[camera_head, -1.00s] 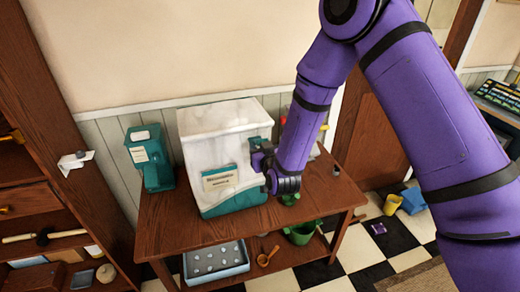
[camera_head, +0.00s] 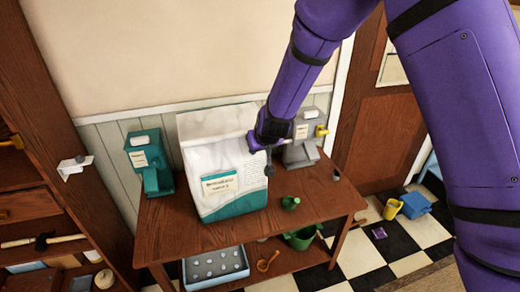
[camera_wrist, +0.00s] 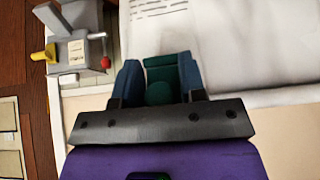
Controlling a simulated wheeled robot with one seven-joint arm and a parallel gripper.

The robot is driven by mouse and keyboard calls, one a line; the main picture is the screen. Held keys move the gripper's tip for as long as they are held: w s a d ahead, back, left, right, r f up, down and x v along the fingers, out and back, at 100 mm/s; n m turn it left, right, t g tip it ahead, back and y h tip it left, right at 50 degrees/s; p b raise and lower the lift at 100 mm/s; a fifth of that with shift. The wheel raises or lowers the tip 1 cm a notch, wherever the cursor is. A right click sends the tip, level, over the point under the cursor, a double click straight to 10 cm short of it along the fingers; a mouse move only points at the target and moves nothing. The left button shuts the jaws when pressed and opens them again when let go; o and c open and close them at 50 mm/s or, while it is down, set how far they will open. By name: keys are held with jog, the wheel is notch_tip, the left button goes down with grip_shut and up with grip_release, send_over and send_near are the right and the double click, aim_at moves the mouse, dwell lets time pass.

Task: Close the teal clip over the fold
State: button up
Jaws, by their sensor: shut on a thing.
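The white bag (camera_head: 215,150) with a teal base and a label stands on the wooden table. A crease crosses it below its flat top flap (camera_head: 215,118). My gripper (camera_head: 262,147) is at the bag's upper right side, close to the crease. In the wrist view, its two blue-grey fingers (camera_wrist: 160,80) are shut on the teal clip (camera_wrist: 158,68), which lies between them beside the white bag surface (camera_wrist: 225,50). The clip's far part and its exact contact with the fold cannot be made out.
A teal dispenser (camera_head: 150,162) stands left of the bag, and a grey dispenser (camera_head: 301,145) with a yellow knob stands behind right. A small green item (camera_head: 290,202) sits on the table (camera_head: 325,200). A blue tray (camera_head: 215,281) and a green pot (camera_head: 302,239) are on the lower shelf.

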jog(key=shift+w+a+r+g+h, duration=0.1)
jog(key=shift+w+r+g+h, duration=0.15)
jog(key=shift+g, duration=0.65)
jog(key=shift+w+a+r+g+h, duration=0.1)
jog(key=shift+r+g+h, duration=0.2)
jog(key=shift+g, duration=0.6)
jog(key=o, duration=0.7)
jog(key=v, duration=1)
jog(key=shift+r, duration=0.35)
